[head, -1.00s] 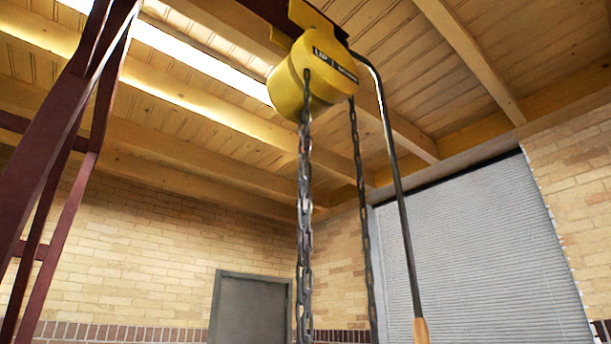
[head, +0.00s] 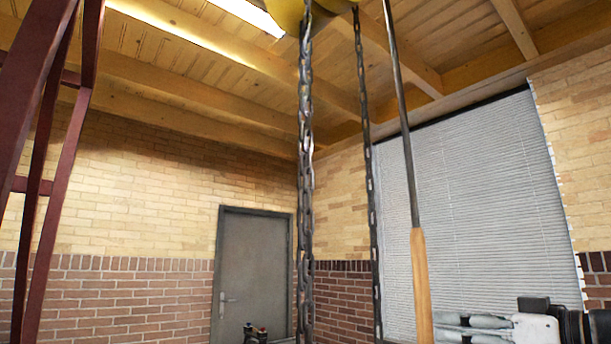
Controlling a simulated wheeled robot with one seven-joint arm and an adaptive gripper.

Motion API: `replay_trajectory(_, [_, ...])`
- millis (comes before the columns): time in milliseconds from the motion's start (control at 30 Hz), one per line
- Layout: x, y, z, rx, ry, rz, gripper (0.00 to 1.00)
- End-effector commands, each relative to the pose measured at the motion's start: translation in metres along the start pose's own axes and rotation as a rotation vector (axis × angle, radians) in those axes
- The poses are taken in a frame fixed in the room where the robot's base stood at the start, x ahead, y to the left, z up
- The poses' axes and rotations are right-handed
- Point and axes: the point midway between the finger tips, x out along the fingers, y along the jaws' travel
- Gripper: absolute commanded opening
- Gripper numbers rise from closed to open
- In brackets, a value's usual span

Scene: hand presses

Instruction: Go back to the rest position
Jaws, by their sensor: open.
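My gripper (head: 440,328) shows at the lower right, at the picture's bottom edge. Its grey fingers point left from a white body, and the dark wrist is to the right. It is open, with nothing seen between the fingers. A dark metal lever with a wooden handle (head: 420,285) hangs just left of the fingertips. I cannot tell whether they touch. The yellow hoist (head: 290,12) is cut off at the top edge, and a thick chain (head: 305,180) and a thinner chain (head: 368,180) hang below it.
A dark red metal frame (head: 55,170) stands at the left. A grey door (head: 252,270) is in the back brick wall, and a closed shutter (head: 480,200) is at the right. A small object with knobs (head: 255,334) shows at the bottom edge.

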Motion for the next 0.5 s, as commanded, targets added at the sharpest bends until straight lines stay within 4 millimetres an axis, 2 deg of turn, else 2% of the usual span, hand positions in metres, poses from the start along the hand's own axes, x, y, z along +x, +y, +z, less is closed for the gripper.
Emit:
replay_trajectory(200, [-0.023, 0.0, 0.001, -0.001, 0.0, 0.001, 0.53])
replay_trajectory(500, [-0.026, 0.0, 0.0, 0.0, -0.001, -0.001, 0.53])
